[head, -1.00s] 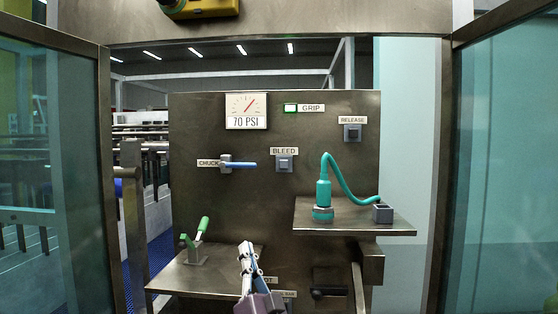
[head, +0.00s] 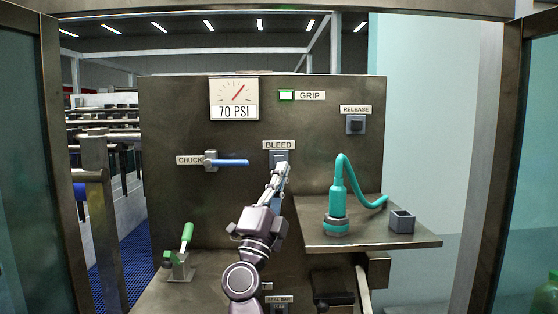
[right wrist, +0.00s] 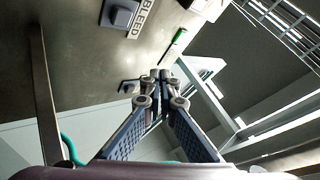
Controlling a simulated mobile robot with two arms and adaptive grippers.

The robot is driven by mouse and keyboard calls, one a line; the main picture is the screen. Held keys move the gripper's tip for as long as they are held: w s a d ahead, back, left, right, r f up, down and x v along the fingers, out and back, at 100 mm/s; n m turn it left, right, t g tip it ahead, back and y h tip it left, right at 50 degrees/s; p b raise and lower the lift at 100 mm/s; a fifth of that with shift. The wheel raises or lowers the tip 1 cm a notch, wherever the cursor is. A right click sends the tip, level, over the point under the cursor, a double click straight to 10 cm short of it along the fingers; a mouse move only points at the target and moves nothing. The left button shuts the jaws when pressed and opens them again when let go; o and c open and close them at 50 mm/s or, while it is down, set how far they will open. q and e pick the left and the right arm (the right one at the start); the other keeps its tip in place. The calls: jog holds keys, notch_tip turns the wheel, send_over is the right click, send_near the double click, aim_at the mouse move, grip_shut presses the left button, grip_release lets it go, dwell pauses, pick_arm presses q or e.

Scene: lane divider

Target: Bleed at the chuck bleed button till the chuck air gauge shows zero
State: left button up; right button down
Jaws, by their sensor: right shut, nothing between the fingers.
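The chuck air gauge (head: 234,92) on the metal panel reads 70 PSI, its red needle pointing up and right. The bleed button (head: 279,157) is a grey square block under the BLEED label; it also shows at the top of the right wrist view (right wrist: 118,13). My right gripper (head: 283,169) is shut and empty, its tips just below the button in the head view. I cannot tell whether they touch it. In the right wrist view the closed fingertips (right wrist: 158,75) appear apart from the button. My left gripper is not in view.
A blue-handled chuck valve (head: 230,162) is left of the button. A release button (head: 355,124) and lit green grip lamp (head: 287,96) are to the right. A teal hose fitting (head: 337,205) stands on the right shelf (head: 420,238). A green-handled clamp (head: 186,237) sits lower left.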

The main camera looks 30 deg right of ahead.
aim_at(279, 160)
pick_arm(q)
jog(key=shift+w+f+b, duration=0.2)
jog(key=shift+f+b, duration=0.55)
jog(key=shift+b, duration=0.05)
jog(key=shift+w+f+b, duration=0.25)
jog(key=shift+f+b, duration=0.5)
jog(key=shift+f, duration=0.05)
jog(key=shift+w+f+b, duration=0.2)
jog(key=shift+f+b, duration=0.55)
jog(key=shift+b, duration=0.05)
pick_arm(e)
jog(key=w+d, duration=0.4)
jog(key=w, duration=0.4)
jog(key=shift+d, duration=0.25)
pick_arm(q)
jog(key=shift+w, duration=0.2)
pick_arm(e)
jog(key=shift+f, duration=0.15)
jog(key=shift+w, duration=0.1)
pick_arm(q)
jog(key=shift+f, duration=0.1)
pick_arm(e)
jog(key=shift+w+d, duration=0.2)
jog(key=shift+w, duration=0.15)
